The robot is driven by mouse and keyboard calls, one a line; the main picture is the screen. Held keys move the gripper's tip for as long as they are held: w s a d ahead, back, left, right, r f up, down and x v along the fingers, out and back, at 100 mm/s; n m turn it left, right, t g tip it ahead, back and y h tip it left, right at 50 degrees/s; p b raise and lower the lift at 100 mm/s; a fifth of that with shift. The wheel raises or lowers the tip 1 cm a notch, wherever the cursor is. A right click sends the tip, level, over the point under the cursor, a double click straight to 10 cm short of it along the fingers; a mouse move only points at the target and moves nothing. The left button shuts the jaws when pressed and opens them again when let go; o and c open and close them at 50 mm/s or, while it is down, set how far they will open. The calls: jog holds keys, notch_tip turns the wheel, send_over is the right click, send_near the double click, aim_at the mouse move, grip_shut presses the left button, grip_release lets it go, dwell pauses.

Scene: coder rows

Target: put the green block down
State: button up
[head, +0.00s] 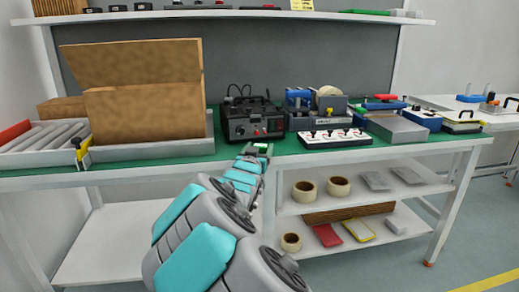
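My arm reaches up from the bottom middle to the front edge of the green-topped bench (225,158). My gripper (257,149) is at the far end of the arm, low over or at the bench top, in front of the black machine. It is very small here, and its fingers cannot be made out. A small green and pale patch shows at the gripper's tip. I cannot tell whether this is the green block, held or resting, or part of the gripper against the green top.
An open cardboard box (140,113) stands on the conveyor at left. A black machine (252,119) stands behind the gripper, with a white button panel (335,138) to its right. A tape dispenser (318,106) and grey boxes crowd the right. Lower shelves hold tape rolls (305,191).

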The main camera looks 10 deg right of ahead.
jog(key=shift+o, duration=0.9)
jog(key=shift+r, duration=0.2)
jog(key=v, duration=1.2)
notch_tip(320, 180, down, 11)
jog(key=s+n+g+y, duration=0.1)
jog(key=s+g+y, duration=0.2)
jog(key=g+y, duration=0.15)
jog(key=s+f+n+g+y, duration=0.2)
jog(key=s+f+g, duration=0.45)
jog(key=s, duration=0.35)
jog(key=s+d+g, duration=0.2)
jog(key=s+g, duration=0.1)
jog(key=s, duration=1.1)
jog(key=s+d+n+g, duration=0.1)
jog(key=s+g, duration=0.3)
jog(key=s, duration=1.1)
jog(key=shift+s+d+f, duration=0.3)
jog(key=shift+d, duration=0.25)
jog(key=shift+y, duration=0.25)
